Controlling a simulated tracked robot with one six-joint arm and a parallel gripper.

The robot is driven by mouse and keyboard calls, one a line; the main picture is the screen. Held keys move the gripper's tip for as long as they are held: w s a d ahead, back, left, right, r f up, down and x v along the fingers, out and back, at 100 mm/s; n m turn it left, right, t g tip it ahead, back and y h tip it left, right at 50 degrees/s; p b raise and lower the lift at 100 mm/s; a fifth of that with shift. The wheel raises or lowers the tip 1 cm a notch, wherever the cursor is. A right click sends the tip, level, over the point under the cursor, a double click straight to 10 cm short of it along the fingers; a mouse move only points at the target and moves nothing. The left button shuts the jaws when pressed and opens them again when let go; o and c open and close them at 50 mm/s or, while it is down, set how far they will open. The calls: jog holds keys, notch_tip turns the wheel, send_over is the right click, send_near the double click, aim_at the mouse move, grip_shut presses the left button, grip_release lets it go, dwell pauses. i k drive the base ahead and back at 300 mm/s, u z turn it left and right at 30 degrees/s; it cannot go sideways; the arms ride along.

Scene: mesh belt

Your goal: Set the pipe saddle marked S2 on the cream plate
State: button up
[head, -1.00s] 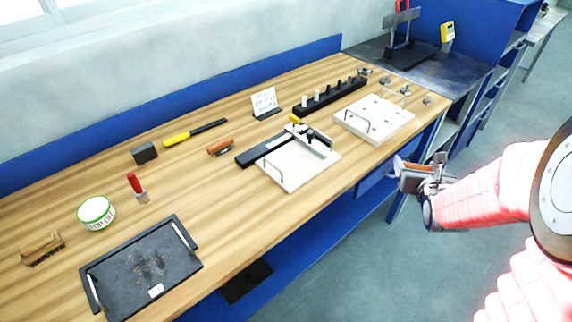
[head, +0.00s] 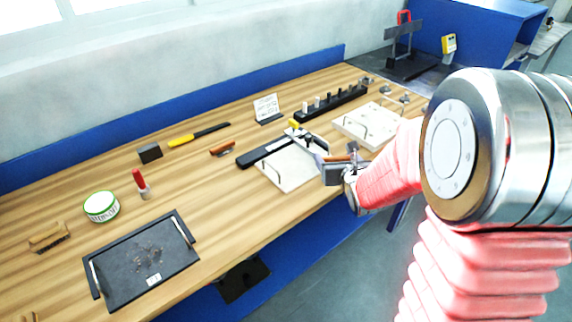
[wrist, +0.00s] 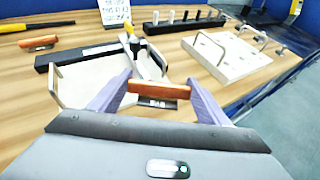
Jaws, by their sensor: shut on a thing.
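My gripper (head: 340,163) is shut on an orange-brown pipe saddle (wrist: 158,89), held crosswise between the two fingers in the wrist view. A small dark label shows below its top, too small to read. In the head view the gripper is over or just in front of the right edge of the nearer cream plate (head: 284,178). That plate also shows behind the fingers in the wrist view (wrist: 72,86), partly hidden by them. A second cream plate (head: 352,128), with a wire handle and small fittings, lies farther right. Another orange-brown saddle (head: 223,148) lies on the bench.
A black bar (head: 256,154) and a metal tool with a yellow end (head: 294,123) lie at the nearer plate. A black peg rack (head: 325,106) and a sign (head: 266,106) stand behind. A dark tray (head: 130,265) lies left. Bench between is clear.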

aim_at(284, 159)
jog(key=z, duration=0.6)
jog(key=i, duration=0.1)
jog(key=u, duration=1.7)
jog(key=k, duration=0.6)
jog(key=u, duration=0.35)
jog(key=i, duration=1.15)
jog(key=z, duration=0.4)
